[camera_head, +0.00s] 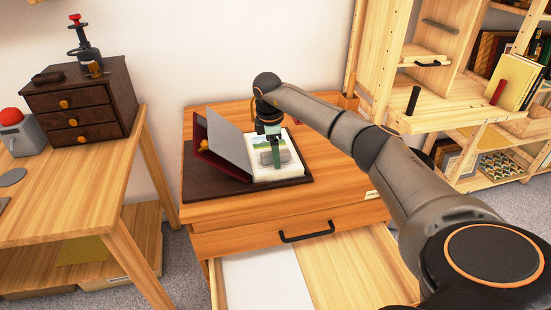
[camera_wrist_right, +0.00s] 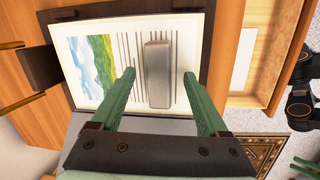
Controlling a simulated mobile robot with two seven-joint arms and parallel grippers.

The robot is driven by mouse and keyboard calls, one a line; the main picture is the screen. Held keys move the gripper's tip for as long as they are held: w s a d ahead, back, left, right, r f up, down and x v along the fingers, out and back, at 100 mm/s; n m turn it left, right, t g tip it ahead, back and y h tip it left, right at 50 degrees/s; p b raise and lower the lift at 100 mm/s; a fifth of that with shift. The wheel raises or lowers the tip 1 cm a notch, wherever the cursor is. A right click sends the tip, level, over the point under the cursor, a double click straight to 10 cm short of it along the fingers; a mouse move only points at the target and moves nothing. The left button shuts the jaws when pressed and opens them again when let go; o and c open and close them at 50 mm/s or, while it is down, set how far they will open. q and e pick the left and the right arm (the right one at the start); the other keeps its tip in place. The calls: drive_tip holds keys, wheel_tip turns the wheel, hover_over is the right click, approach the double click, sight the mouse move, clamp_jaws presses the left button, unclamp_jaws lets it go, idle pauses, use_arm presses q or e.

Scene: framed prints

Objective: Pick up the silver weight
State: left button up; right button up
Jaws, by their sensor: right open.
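The silver weight (camera_wrist_right: 158,73) is a grey metal bar lying on the printed page of an open book or folder (camera_wrist_right: 75,28). In the head view the weight (camera_head: 284,157) shows partly behind the green fingers. My right gripper (camera_head: 273,152) is above the page, pointing down at the weight. In the right wrist view my right gripper (camera_wrist_right: 159,77) is open, with one green finger on each side of the bar and gaps between. My left gripper is not in view.
The book lies on a dark mat (camera_head: 295,182) on a wooden cabinet (camera_head: 330,195) with a drawer (camera_head: 345,275) pulled open below. Its raised grey cover (camera_head: 230,143) stands left of the gripper. A table with a small dark chest (camera_head: 85,105) is left, shelves (camera_head: 470,95) right.

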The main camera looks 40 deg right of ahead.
drive_tip(key=shift+c, duration=0.3)
clamp_jaws()
idle(0.4)
